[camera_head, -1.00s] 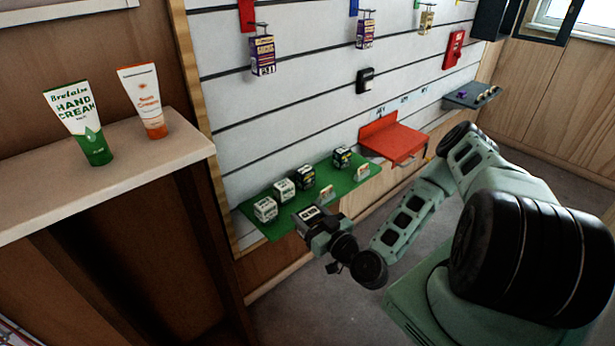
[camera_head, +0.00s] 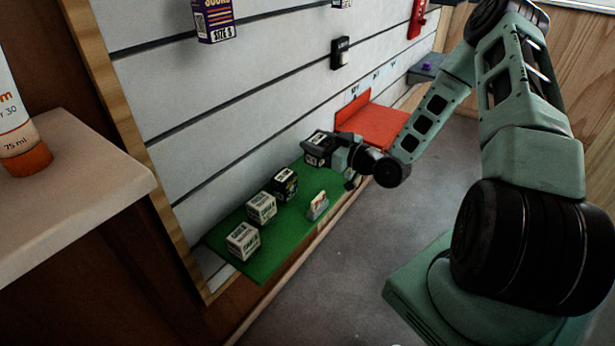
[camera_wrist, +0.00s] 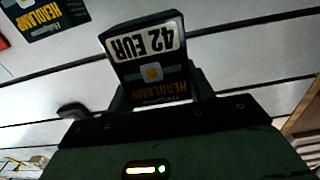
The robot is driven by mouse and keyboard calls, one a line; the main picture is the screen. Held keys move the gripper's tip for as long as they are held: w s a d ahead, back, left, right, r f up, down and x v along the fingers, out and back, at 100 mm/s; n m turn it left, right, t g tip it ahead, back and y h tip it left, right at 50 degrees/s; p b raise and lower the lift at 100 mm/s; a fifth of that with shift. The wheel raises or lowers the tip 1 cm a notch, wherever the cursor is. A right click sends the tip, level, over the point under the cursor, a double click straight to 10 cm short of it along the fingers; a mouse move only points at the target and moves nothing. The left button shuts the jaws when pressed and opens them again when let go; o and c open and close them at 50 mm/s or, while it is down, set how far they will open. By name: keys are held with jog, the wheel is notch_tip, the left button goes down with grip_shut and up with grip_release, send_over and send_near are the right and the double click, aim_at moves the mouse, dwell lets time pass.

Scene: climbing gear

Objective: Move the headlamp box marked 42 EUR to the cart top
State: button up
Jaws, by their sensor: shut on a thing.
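The headlamp box marked 42 EUR (camera_wrist: 150,62) is dark with a white price label, upside down in the wrist view. My gripper (camera_head: 328,150) is shut on it. In the head view the held box (camera_head: 316,146) is near the far end of the green shelf (camera_head: 262,255); whether it touches the shelf cannot be told. Another headlamp package (camera_wrist: 45,16) shows at the wrist view's upper left, apart from the held box.
A red shelf (camera_head: 378,125) lies beyond. A pale ledge (camera_head: 80,170) with a tube (camera_head: 18,130) is at left. Grey floor (camera_head: 350,260) is open.

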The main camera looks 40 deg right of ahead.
notch_tip(320, 180, down, 8)
jog(key=shift+r+b, duration=0.1)
jog(key=shift+b, duration=0.25)
jog(key=o, duration=1.1)
